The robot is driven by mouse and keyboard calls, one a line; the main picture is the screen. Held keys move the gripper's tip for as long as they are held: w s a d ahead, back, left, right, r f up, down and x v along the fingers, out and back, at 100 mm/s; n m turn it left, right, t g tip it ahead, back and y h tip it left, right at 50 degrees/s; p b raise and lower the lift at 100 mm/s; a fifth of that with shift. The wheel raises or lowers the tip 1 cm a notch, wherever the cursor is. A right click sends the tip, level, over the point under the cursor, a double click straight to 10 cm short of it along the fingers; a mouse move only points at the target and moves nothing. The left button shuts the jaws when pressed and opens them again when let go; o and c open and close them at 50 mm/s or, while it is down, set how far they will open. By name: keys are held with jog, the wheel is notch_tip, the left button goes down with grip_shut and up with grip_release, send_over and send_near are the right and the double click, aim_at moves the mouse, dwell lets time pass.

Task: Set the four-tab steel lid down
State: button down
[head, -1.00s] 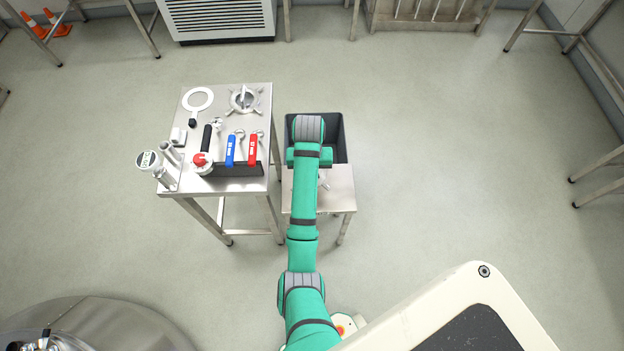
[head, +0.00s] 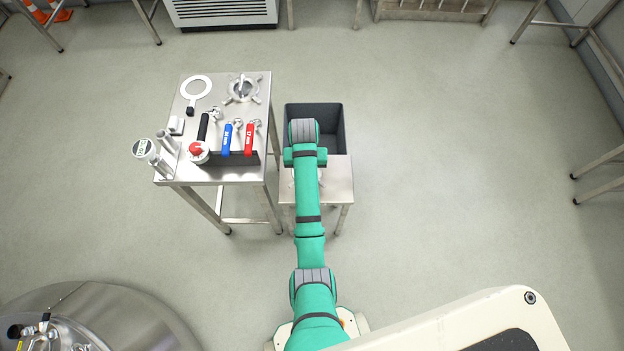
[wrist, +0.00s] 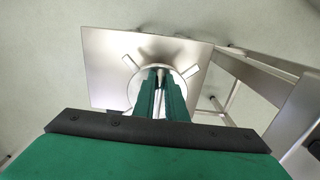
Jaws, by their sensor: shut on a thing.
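The steel lid (wrist: 143,77) is a round disc with radial tabs and a central stem. In the wrist view it lies under my gripper (wrist: 161,76), whose green fingers are shut on the stem. The lid is over the bare top of a low steel table (wrist: 108,75), which also shows in the head view (head: 338,181). I cannot tell whether the lid touches that top. In the head view my arm hides the gripper and most of the lid; only a small bit shows beside the arm.
A dark open bin (head: 332,122) adjoins the low table's far side. On the left, a taller steel table (head: 222,175) holds red and blue-handled tools, a white ring and another round tabbed steel piece (head: 243,88). A large steel vessel (head: 100,315) stands at lower left. Floor at right is clear.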

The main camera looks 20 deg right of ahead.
jog(key=shift+d+f, duration=0.15)
jog(key=shift+f, duration=2.25)
jog(key=c, duration=1.8)
grip_release()
jog(key=shift+f, duration=0.15)
